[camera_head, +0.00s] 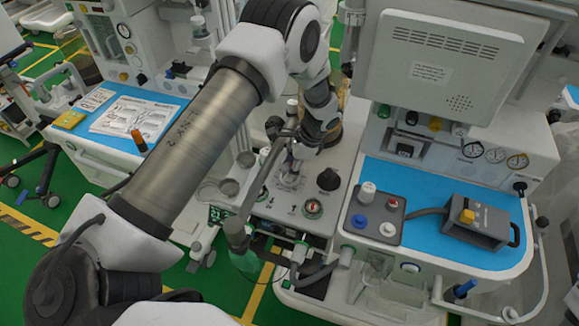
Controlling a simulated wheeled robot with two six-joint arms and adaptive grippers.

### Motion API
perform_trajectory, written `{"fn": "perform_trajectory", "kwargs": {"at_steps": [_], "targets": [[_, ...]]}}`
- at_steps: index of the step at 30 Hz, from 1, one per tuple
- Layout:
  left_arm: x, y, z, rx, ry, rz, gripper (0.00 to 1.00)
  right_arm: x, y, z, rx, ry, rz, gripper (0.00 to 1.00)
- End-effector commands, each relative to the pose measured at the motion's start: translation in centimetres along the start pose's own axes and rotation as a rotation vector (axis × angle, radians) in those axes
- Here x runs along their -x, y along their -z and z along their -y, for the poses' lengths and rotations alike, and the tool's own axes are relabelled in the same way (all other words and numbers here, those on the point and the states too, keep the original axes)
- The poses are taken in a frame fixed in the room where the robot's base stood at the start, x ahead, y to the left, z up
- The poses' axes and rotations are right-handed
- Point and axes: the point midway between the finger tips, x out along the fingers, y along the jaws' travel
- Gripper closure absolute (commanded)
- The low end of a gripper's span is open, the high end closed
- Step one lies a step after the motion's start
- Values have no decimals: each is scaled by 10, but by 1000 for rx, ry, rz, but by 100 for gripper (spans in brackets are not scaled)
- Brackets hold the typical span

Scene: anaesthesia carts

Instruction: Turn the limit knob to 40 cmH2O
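My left arm comes in from the left and reaches across the middle of the camera_head view. My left gripper (291,148) points down over the grey-white panel (262,207) of the middle cart. Its fingers are small and dark here, and I cannot tell whether they are open or shut. A clear part (288,174) stands on the panel just below the gripper. A black knob (328,180) stands on the panel just right of the gripper, apart from it. I cannot read any scale, so I cannot tell which knob is the limit knob or its setting. My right gripper is not in view.
A corrugated grey hose (262,172) rises close to the gripper. To the right, a blue worktop (400,180) holds a tray of knobs (375,213) and a grey box (478,221). A grey monitor (440,65) stands behind.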

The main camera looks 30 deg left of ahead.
Motion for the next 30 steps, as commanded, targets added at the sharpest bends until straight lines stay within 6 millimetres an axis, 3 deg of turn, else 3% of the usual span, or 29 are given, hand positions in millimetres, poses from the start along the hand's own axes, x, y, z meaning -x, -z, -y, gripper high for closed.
{"fn": "perform_trajectory", "kwargs": {"at_steps": [8,15,22,23,24,25,30], "targets": [[-4,-1,-3,-8,-5,5,88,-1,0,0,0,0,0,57],[-4,-1,-3,-240,89,5,88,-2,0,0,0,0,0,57],[-5,-1,-4,-247,90,5,88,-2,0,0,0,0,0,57],[-5,-1,-4,-247,90,5,46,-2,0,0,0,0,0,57],[-5,-1,-4,-247,90,5,32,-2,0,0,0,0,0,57],[-5,-1,-4,-246,90,5,28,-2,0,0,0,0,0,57],[-3,-1,-2,-245,93,4,28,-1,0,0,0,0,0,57]]}}
